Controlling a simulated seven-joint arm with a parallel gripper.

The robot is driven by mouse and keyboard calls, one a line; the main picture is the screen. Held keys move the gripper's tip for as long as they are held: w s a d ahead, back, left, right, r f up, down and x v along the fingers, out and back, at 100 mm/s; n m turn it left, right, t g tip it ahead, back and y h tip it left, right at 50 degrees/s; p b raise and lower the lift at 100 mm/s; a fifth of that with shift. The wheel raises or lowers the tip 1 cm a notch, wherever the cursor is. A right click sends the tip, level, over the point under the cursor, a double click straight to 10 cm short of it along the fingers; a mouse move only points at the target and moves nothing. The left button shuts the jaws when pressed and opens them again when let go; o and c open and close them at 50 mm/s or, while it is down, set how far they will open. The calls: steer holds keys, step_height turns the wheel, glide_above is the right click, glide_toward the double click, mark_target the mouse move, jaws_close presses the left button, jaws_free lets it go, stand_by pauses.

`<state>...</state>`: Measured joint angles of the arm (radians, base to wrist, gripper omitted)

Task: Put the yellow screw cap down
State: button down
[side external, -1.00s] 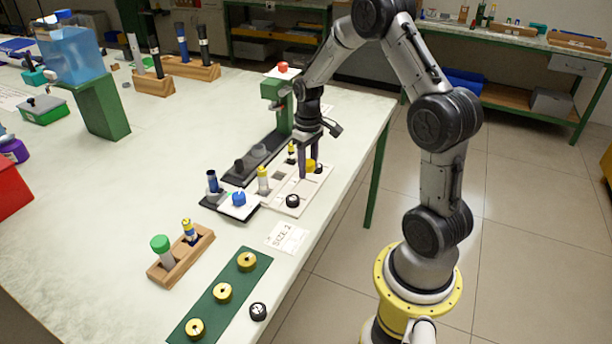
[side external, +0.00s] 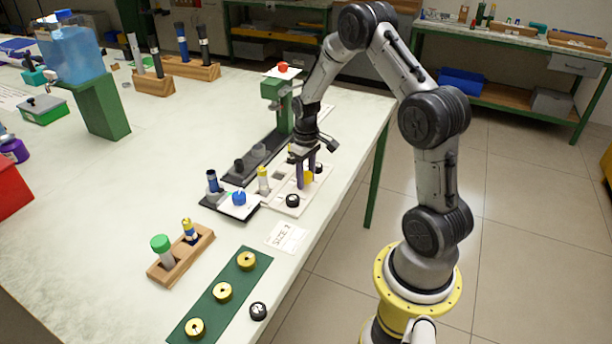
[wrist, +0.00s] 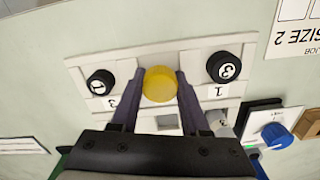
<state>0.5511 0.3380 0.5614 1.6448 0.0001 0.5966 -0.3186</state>
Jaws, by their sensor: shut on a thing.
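The yellow screw cap (wrist: 160,84) is between the two fingers of my gripper (wrist: 158,90), which is shut on it. In the side external view my gripper (side external: 307,178) is low over the white tray (side external: 270,200), with the yellow cap (side external: 308,176) showing between the fingers. In the wrist view the cap is over the middle of the white tray (wrist: 192,54), between two black caps marked with numbers. I cannot tell whether the cap touches the tray.
Black caps (wrist: 100,82) (wrist: 224,67) sit close on either side. A yellow-topped rod (side external: 263,180) and a blue knob device (side external: 239,200) stand nearby. A green press (side external: 280,100) stands behind.

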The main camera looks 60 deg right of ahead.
mark_target(306, 174)
steer(key=shift+f, duration=0.2)
steer(key=shift+f, duration=0.25)
steer(key=shift+c, duration=1.9)
jaws_free()
steer(key=shift+s, duration=0.1)
step_height(306, 174, up, 13)
steer(key=s+a+r+n+t, duration=0.15)
steer(key=s+a+r, duration=0.35)
steer(key=a+r, duration=0.65)
steer(key=s+a+r+n+t, duration=0.1)
steer(key=s+a+t, duration=0.3)
steer(key=s+a, duration=0.6)
steer(key=s, duration=0.3)
steer(key=shift+s+r, duration=0.15)
steer(key=shift+s, duration=0.05)
